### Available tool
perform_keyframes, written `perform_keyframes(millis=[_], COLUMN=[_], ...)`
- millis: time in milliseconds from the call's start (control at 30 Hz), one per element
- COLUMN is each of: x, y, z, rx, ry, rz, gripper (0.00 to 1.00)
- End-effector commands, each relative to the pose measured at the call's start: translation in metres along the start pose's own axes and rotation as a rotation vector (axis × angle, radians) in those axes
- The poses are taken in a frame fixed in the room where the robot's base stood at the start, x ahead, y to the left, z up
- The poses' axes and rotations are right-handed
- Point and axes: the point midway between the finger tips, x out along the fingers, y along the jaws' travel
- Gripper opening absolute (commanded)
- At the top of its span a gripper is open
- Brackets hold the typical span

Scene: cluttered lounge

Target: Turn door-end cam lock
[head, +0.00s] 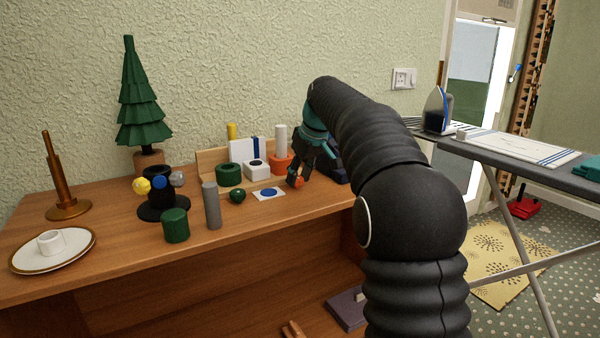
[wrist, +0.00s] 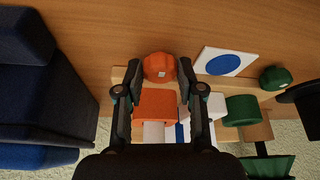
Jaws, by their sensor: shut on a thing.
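A faceted orange knob (wrist: 159,67) with a small pale mark sits at the wooden board, between my fingertips. It shows as a small orange-red patch (head: 294,183) below my gripper (head: 299,172) in the head view. My gripper (wrist: 159,72) points down and is shut on this knob, one finger on each side. A similar green knob (head: 237,196) with a pale mark stands apart to the left; it also shows in the wrist view (wrist: 275,78). Neither view shows a label telling which is the door-end cam lock.
An orange block (head: 281,164) with a white cylinder (head: 281,139) stands close behind. A white card with a blue disc (head: 268,193) lies left of my gripper. A dark blue object (wrist: 40,90) is close beside it. Green, grey and black pieces crowd the wooden desk (head: 110,236).

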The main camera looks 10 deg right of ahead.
Motion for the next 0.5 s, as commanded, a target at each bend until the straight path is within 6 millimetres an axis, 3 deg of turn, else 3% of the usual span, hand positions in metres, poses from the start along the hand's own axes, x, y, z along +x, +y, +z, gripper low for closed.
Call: perform_keyframes(millis=[267,300,400,500], x=[-0.0001,-0.0001,-0.0001,-0.0001], y=[0.0005,0.0005,0.0004,0.0002], z=[-0.0002,-0.0002,-0.0002,-0.0002], rx=[-0.001,-0.001,-0.001,-0.001], ry=[0.001,0.001,0.001,0.001], rz=[0.001,0.001,0.001,0.001], gripper=[0.03,0.4,0.63,0.63])
